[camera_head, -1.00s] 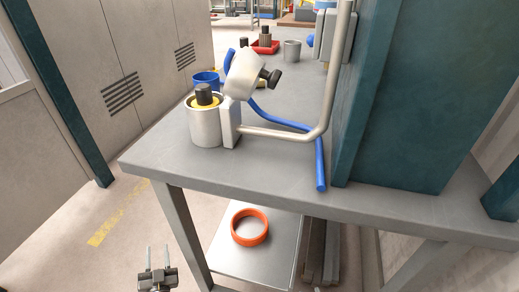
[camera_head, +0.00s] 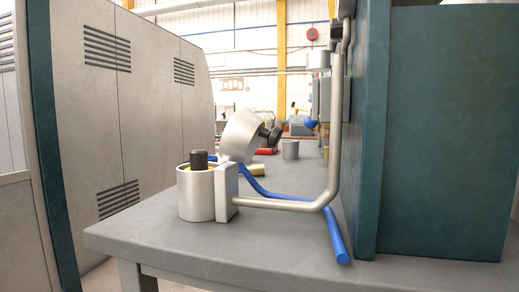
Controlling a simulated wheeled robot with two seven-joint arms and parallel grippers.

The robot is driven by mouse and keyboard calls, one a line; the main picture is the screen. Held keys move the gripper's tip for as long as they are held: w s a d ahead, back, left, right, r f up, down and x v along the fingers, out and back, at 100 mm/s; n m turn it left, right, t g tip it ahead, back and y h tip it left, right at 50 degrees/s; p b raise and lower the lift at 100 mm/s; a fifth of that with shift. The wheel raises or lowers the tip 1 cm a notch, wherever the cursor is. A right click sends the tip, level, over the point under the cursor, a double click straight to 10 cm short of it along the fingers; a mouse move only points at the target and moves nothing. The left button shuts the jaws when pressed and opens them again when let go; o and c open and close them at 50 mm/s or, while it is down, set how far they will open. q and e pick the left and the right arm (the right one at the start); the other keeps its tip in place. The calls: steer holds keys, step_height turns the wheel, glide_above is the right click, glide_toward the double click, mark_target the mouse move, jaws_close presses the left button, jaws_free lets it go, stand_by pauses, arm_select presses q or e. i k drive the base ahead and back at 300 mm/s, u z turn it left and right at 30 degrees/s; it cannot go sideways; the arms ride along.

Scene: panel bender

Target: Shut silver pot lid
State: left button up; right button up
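The silver pot (camera_head: 196,196) stands upright near the front left of the grey table. A black cylindrical piece (camera_head: 199,158) sticks up out of its open top. The silver lid (camera_head: 242,135) is tilted up and open to the right of the pot's mouth, with a black knob (camera_head: 271,135) on its right side. A pale hinge block (camera_head: 227,191) stands between the pot and a bent metal pipe (camera_head: 332,150). Neither of my grippers is in view now.
A blue hose (camera_head: 336,236) lies on the grey table (camera_head: 180,250) right of the pot. A teal cabinet (camera_head: 440,130) blocks the right side. A grey cup (camera_head: 290,149) and a red object (camera_head: 265,151) sit farther back. The table front is clear.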

mark_target(242, 135)
steer(key=z, duration=0.95)
steer(key=k, duration=1.1)
steer(key=u, duration=0.95)
steer(key=i, duration=0.5)
